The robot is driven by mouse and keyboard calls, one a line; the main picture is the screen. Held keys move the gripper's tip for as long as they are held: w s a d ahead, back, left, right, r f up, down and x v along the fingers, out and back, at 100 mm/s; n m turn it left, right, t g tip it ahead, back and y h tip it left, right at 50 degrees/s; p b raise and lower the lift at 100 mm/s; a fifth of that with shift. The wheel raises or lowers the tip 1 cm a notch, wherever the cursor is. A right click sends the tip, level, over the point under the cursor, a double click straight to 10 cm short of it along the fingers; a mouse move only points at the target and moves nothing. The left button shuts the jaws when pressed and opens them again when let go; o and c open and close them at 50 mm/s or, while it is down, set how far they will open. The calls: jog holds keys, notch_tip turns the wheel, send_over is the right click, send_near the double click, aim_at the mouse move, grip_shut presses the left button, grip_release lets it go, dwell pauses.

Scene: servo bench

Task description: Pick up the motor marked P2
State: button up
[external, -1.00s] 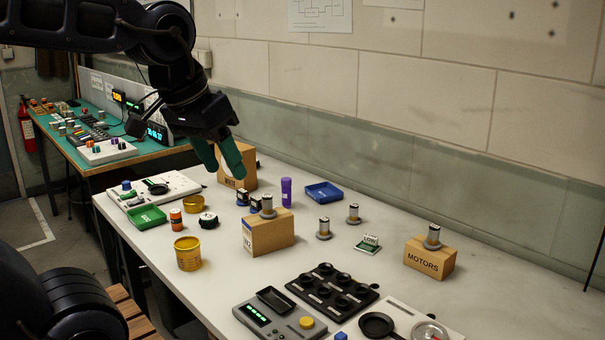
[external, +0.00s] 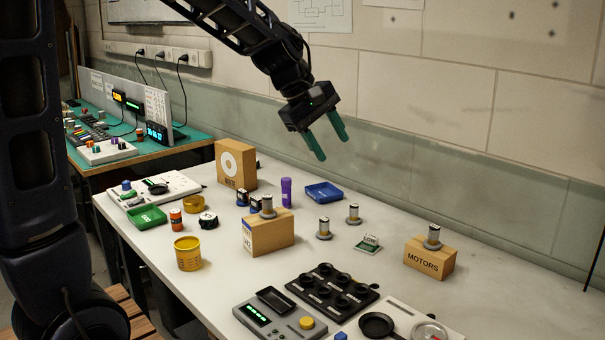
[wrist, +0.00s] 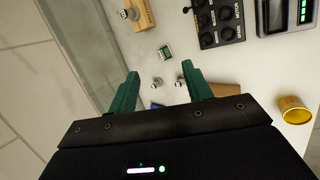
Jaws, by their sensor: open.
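Several silver motors on round grey bases are in the external view; any P2 mark is too small to read. One motor (external: 324,229) and another motor (external: 354,213) stand upright on the bench. A third motor (external: 267,206) stands on a cardboard box (external: 272,233), and one more motor (external: 432,237) stands on the box labelled MOTORS (external: 430,258). My gripper (external: 333,149) is open and empty, high above the bench. In the wrist view, two small motors, one at left (wrist: 157,82) and one at right (wrist: 179,83), show between the green fingers (wrist: 160,70).
A blue tray (external: 324,192) lies behind the motors, and a purple cylinder (external: 286,192) stands beside it. A small green holder with a card (external: 368,244) sits right of the motors. A black socket tray (external: 332,291) is in front. The wall runs close behind the bench.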

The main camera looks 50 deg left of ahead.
jog(key=w+a+f+n, duration=0.75)
jog(key=w+f, duration=0.25)
jog(key=w, duration=0.3)
jog(key=n+t, duration=0.1)
jog(key=n, duration=0.7)
send_near(353, 205)
jog(key=w+f, duration=0.1)
jog(key=shift+y, duration=0.3)
jog(key=shift+s+d+x, duration=0.1)
jog(key=shift+d+x, duration=0.05)
jog(key=shift+x, duration=1.7)
jog(key=shift+s+d+x, duration=0.1)
jog(key=shift+d+x, duration=0.05)
jog(key=shift+x, duration=1.75)
jog(key=shift+d+x, duration=0.15)
jog(key=shift+x, duration=1.7)
grip_shut()
